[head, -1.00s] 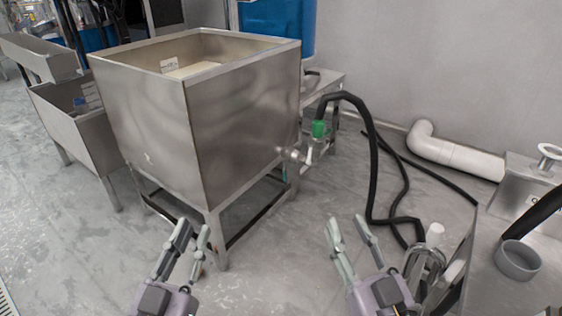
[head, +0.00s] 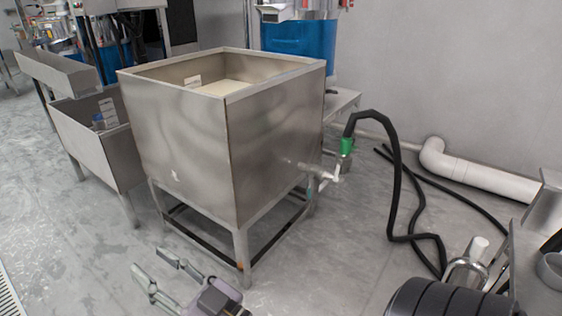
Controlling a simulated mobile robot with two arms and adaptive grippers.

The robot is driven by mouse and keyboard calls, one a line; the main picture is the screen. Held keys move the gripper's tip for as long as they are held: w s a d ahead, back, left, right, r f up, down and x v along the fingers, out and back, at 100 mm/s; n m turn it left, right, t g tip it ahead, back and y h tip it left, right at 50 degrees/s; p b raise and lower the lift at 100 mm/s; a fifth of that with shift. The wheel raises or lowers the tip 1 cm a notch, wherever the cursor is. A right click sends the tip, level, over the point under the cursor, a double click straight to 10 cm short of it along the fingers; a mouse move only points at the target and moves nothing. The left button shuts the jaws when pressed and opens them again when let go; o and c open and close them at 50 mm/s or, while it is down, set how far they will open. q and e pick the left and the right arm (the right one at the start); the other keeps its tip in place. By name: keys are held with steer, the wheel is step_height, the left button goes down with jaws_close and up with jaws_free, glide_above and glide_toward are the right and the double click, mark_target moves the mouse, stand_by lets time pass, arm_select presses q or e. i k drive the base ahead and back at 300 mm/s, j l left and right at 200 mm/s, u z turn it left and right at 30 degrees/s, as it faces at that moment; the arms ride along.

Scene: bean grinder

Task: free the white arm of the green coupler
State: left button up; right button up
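The green coupler (head: 347,146) is at the end of a black hose (head: 396,180), to the right of the steel tank (head: 190,140). The white arm (head: 331,177) comes out from the tank's right side. Its outer end is just below the coupler and looks joined to it, but the joint is too small to tell for sure.
A steel trough (head: 85,140) stands left of the tank. A white pipe (head: 480,177) runs along the wall at right. The floor between tank and hose is clear.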

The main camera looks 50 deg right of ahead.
mark_target(335, 178)
steer(key=i+j+u, duration=0.1)
steer(key=u, duration=0.25)
steer(key=i+u, duration=0.3)
steer(key=i+z, duration=0.3)
steer(key=i, duration=0.15)
steer(key=i+z, duration=0.3)
steer(key=i, duration=0.2)
steer(key=i+z, duration=0.35)
steer(key=i+j+z, duration=0.1)
steer(key=i+z, duration=0.2)
steer(key=i+j+z, duration=0.15)
steer(key=z, duration=1.7)
